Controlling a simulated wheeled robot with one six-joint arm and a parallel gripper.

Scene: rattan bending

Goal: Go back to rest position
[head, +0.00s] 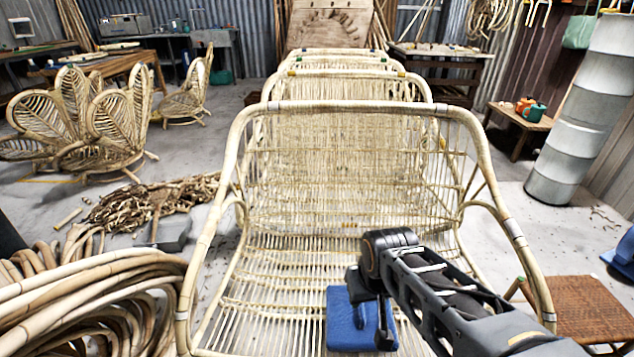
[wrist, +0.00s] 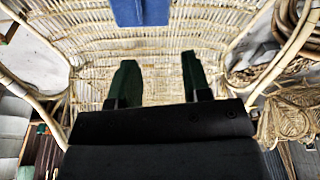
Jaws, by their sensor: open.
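My gripper (wrist: 160,84) is open in the wrist view, its two dark fingers apart with nothing between them. In the head view my arm reaches in from the lower right, and its end hangs over the seat of the front rattan bench (head: 350,165). A blue block-like object (head: 346,320) is beside and partly behind the end of my arm, over the seat. The blue object also shows in the wrist view (wrist: 140,12), beyond the fingertips and apart from them.
Several rattan benches stand in a row behind the front one. Coiled rattan poles (head: 90,300) lie at lower left. A hammer (head: 165,230) is near a pile of sticks (head: 150,200). A grey cylinder (head: 580,120) and a woven stool (head: 590,305) stand at right.

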